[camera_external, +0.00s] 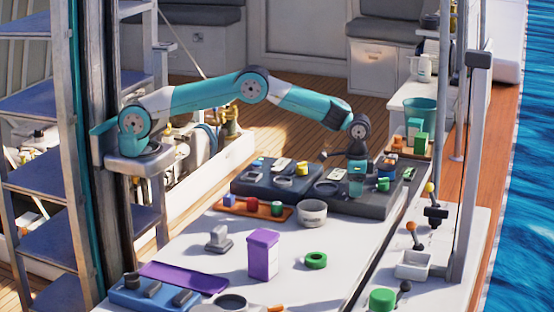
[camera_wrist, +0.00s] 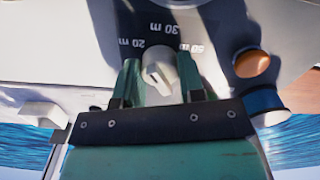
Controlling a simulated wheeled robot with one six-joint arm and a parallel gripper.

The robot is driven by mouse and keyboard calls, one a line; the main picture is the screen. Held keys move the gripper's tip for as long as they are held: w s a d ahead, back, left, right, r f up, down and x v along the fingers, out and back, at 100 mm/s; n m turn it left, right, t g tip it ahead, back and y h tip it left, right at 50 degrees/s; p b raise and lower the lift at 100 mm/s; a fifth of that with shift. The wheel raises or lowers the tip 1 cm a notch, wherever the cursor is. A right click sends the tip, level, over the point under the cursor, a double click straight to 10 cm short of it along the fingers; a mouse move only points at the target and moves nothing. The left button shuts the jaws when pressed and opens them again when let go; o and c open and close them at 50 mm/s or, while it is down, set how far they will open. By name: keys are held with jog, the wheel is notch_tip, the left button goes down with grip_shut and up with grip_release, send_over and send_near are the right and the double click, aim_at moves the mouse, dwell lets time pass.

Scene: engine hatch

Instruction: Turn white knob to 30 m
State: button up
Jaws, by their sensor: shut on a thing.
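The white knob (camera_wrist: 160,66) is in the upper middle of the wrist view, between the two teal fingers of my gripper (camera_wrist: 159,82). The fingers are shut on its sides. Labels show upside down around it: "20 m" at its upper left, "30 m" (camera_wrist: 165,28) straight above it, and "50 m" at its upper right. A raised ridge shows on the knob's face, but I cannot tell exactly which label it points to. In the external view my gripper (camera_external: 357,168) points down over the dark panel (camera_external: 372,209), and the knob cannot be made out there.
In the wrist view an orange button (camera_wrist: 252,63) and a blue round part (camera_wrist: 264,101) sit right of the knob, and a white block (camera_wrist: 40,115) sits lower left. In the external view a grey bowl (camera_external: 312,213) and a purple box (camera_external: 263,255) stand on the white table nearby.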

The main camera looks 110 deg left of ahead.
jog(key=m, duration=0.6)
jog(key=shift+b, duration=0.4)
dwell(0.3)
jog(key=o, duration=0.9)
jog(key=shift+r+b, duration=0.5)
jog(key=shift+r, duration=8.25)
